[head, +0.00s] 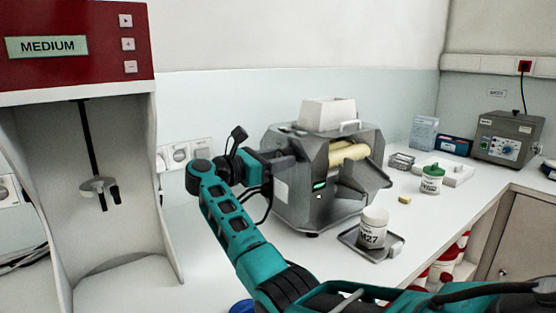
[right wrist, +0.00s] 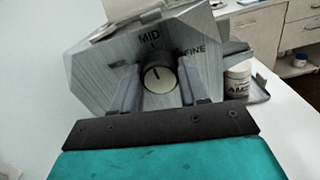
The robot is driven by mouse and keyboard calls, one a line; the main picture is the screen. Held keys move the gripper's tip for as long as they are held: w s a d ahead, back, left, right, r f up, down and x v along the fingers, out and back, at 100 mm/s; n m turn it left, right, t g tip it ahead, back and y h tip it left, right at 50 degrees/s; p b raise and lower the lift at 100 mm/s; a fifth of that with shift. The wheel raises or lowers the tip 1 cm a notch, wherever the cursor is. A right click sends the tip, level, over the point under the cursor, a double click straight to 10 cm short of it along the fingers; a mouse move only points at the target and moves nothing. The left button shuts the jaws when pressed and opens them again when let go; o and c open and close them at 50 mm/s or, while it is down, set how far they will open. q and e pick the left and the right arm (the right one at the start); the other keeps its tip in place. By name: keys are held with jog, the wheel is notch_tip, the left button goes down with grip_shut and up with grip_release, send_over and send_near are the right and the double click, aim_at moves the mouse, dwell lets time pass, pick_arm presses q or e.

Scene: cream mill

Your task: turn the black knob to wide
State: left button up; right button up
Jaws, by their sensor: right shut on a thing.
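The cream mill (head: 318,180) is a grey metal machine with pale rollers and a white hopper on top. The black knob (right wrist: 159,76) sits on its side face and has a cream front with a dark pointer line, which points up, near the MID mark. FINE is printed to its right; no WIDE label is readable, and the left finger covers part of that side. My right gripper (right wrist: 157,82) is shut on the knob, one finger on each side. In the head view my right gripper (head: 274,163) is against the mill's left side and hides the knob. My left gripper is not in view.
A red and white machine (head: 75,45) reading MEDIUM stands at the left. A green-lidded jar (head: 432,180) and a grey box with a dial (head: 510,137) are farther right.

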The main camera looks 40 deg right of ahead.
jog(key=shift+n+p, duration=0.65)
jog(key=shift+n, duration=5.05)
jog(key=o, duration=1.1)
jog(key=shift+c, duration=0.2)
jog(key=shift+a, duration=0.1)
